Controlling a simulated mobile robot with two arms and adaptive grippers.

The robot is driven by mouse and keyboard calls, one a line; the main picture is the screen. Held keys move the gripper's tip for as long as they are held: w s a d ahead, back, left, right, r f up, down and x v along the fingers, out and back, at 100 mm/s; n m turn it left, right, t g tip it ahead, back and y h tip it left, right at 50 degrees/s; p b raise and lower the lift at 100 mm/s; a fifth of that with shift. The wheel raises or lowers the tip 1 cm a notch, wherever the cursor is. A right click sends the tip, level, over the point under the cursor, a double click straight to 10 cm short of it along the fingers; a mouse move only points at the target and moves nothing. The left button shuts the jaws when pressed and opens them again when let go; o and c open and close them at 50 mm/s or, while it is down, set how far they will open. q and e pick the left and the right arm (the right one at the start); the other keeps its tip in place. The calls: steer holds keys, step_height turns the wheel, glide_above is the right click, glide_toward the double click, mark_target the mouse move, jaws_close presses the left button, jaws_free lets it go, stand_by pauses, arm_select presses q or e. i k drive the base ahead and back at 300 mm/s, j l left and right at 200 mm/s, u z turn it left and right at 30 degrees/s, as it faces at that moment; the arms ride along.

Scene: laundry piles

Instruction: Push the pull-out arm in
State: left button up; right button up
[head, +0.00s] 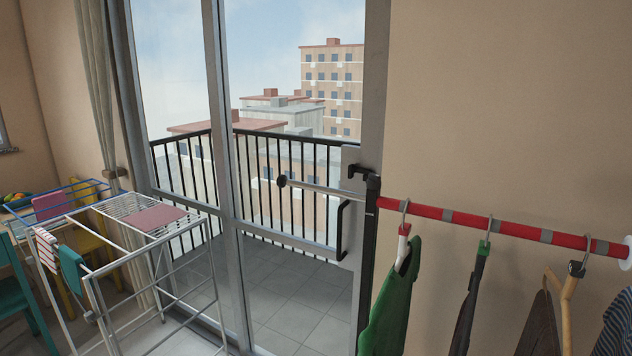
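A thin silver rod (328,189) with a dark round knob (281,181) at its free end is in the head view. It sticks out to the left from the red bar with grey bands (460,217), in front of the glass door. I take this rod to be the pull-out arm. Its right end passes behind or into a dark upright piece by the door frame. How it is joined there is not clear. Neither of my grippers is in view.
Several garments on hangers, among them a green one (391,300), hang from the red bar. A white drying rack (100,270) with a few cloths stands at the left, by a table and chairs. The glass door has a dark handle (342,230). A railed balcony lies beyond.

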mark_target(282, 180)
steer(key=i+j+z, duration=0.1)
steer(key=j+z, duration=0.25)
steer(key=i+j+z, duration=0.1)
steer(key=z, duration=0.2)
steer(key=j+z, duration=0.55)
steer(key=j, duration=1.1)
steer(key=j+z, duration=0.15)
steer(key=j, duration=1.1)
steer(key=k, duration=0.05)
